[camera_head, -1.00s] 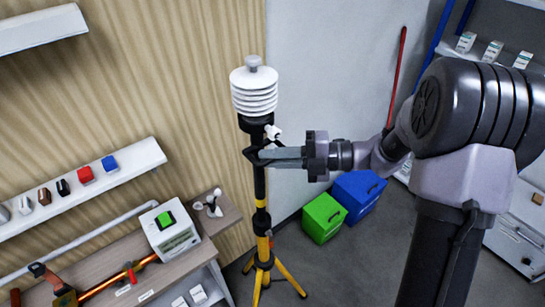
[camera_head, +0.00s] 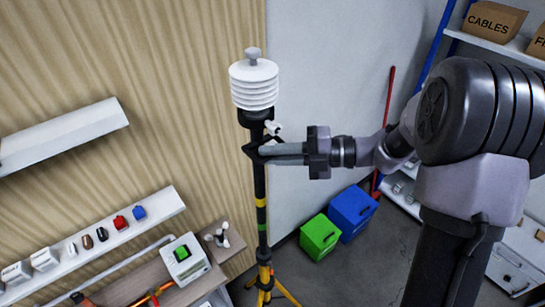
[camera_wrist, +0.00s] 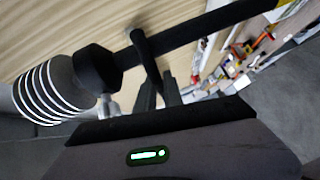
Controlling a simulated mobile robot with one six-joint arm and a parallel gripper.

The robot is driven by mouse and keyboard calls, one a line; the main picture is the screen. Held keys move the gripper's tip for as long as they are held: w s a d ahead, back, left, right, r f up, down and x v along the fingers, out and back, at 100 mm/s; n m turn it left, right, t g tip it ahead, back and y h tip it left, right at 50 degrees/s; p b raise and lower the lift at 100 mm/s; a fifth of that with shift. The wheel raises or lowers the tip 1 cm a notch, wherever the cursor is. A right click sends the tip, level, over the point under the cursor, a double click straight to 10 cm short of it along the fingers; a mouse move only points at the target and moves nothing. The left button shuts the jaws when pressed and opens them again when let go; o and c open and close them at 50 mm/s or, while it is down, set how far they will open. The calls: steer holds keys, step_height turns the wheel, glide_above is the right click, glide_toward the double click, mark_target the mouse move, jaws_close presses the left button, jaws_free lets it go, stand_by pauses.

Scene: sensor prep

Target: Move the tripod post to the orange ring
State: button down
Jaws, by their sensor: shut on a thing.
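The tripod post (camera_head: 260,190) is a dark pole with yellow and green bands, yellow legs and a white ribbed sensor head (camera_head: 254,84) on top. It stands upright in the head view. My gripper (camera_head: 262,150) is shut on the post just below the sensor head. In the wrist view the fingers (camera_wrist: 158,90) meet the black post (camera_wrist: 195,32), and the white ribbed head (camera_wrist: 45,92) is at the left. The lower legs are cut off by the frame's bottom edge. I see no orange ring in these frames.
A workbench (camera_head: 140,283) with a white device (camera_head: 186,259) stands close at the left, below a wall shelf (camera_head: 95,245) of small items. A green box (camera_head: 319,237) and a blue box (camera_head: 353,212) sit on the floor at the right. Shelving with cartons (camera_head: 494,20) stands at far right.

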steer(key=shift+r+p, duration=0.65)
steer(key=shift+r, duration=0.75)
steer(key=c, duration=1.5)
jaws_free()
steer(key=shift+f, duration=0.1)
steer(key=b+v, duration=0.4)
steer(key=v, duration=1.3)
steer(key=shift+s+d, duration=0.1)
steer(key=shift+d, duration=0.2)
